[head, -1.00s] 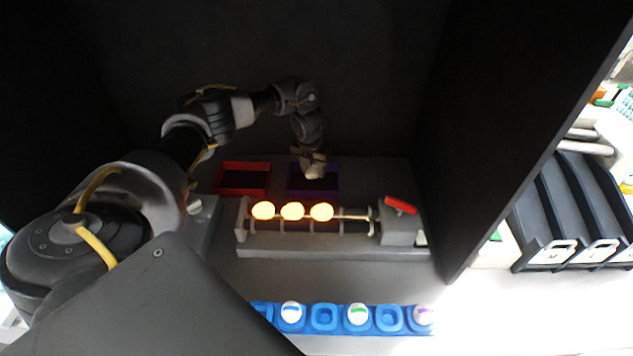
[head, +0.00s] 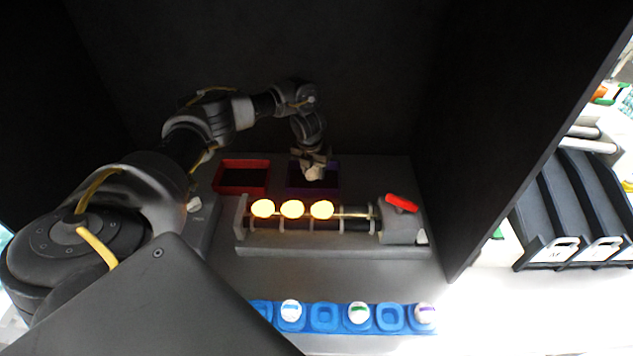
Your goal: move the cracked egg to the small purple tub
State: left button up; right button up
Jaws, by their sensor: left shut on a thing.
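The small purple tub (head: 334,182) stands at the back of the dark booth, right of a red tub. My left gripper (head: 314,172) points down over the purple tub, shut on a pale egg (head: 313,174). The egg hangs at or just above the tub's opening; I cannot tell whether it touches the inside. No crack can be made out at this size. Three glowing eggs (head: 292,209) lie in a row on the candling rack. My right gripper is not in view.
The red tub (head: 242,190) looks empty. The candling rack (head: 330,250) has a red switch (head: 402,203) on its right end. A blue egg tray (head: 324,318) with several marked eggs lies in front. Dark walls close in the booth; black trays (head: 565,215) stand outside at right.

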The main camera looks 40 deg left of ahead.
pick_arm(q)
jog(key=shift+f+b, duration=0.6)
jog(key=shift+f, duration=0.35)
dwell(0.4)
dwell(0.3)
jog(key=o, duration=0.7)
jog(key=r, duration=0.3)
jog(key=s+r, duration=0.1)
jog(key=r, duration=0.5)
jog(key=shift+s+d+r+p, duration=0.15)
jog(key=shift+d+r+p, duration=0.05)
jog(key=shift+p, duration=0.15)
jog(key=shift+s+r, duration=0.15)
jog(key=shift+r, duration=0.5)
